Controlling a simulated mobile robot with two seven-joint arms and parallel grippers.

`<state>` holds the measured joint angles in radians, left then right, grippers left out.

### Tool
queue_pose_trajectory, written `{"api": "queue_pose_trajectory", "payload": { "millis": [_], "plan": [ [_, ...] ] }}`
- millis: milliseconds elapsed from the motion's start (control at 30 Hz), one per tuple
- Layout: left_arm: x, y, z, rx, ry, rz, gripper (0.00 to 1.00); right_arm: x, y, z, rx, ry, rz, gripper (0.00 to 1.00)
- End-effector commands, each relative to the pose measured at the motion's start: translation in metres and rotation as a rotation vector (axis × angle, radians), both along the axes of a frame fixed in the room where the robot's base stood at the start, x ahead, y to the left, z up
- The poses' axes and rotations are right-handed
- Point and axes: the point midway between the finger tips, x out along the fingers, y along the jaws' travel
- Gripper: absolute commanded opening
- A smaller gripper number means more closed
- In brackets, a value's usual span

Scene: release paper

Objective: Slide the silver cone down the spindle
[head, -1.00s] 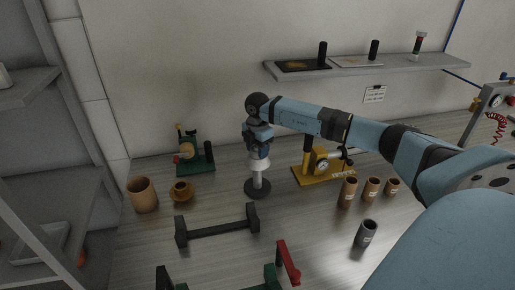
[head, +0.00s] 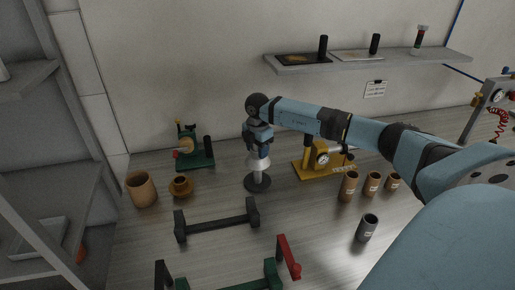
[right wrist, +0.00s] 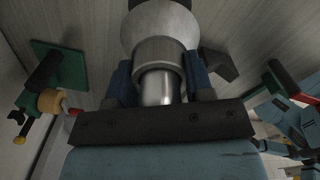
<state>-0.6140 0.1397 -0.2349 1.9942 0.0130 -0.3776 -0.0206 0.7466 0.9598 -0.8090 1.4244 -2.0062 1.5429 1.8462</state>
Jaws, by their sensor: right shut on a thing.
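The silver cone (head: 258,164) sits around an upright spindle on a round dark base (head: 258,184) on the table. My right gripper (head: 258,150) points down from above and is shut on the cone's upper collar. In the right wrist view, the cone (right wrist: 160,28) flares away beyond the collar, between the blue fingers of my right gripper (right wrist: 160,80). The shiny spindle (right wrist: 158,88) shows inside the collar. The head view shows only a little room between the cone's lower rim and the base. My left gripper does not show clearly in either view.
A black bar stand (head: 218,222) lies in front of the spindle. A yellow gauge fixture (head: 322,160) stands close on the right, and a green fixture (head: 195,152) on the left. Brown cups (head: 348,186) and a dark cup (head: 367,228) stand to the right.

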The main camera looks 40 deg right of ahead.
Motion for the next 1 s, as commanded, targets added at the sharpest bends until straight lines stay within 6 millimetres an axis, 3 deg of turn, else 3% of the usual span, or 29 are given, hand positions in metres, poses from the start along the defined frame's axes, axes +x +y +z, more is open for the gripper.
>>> {"api": "queue_pose_trajectory", "payload": {
  "millis": [300, 333, 433, 767, 867, 1000],
  "plan": [
    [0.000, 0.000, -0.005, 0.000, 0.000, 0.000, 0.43, 0.000, 0.000, -0.009, 0.000, 0.000, 0.000, 0.20],
    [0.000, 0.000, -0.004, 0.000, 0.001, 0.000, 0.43, 0.000, 0.000, -0.008, 0.000, 0.000, 0.000, 0.55],
    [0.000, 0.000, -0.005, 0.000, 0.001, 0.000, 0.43, 0.000, 0.000, -0.009, 0.000, 0.002, 0.001, 0.78],
    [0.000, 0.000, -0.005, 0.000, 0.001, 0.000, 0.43, -0.001, 0.001, -0.008, 0.000, 0.005, 0.002, 0.78],
    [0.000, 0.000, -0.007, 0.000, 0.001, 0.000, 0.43, -0.001, 0.001, 0.002, 0.000, 0.002, 0.002, 0.78],
    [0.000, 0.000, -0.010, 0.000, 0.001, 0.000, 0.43, 0.000, 0.000, 0.030, -0.001, -0.004, 0.000, 0.78]
  ]
}}
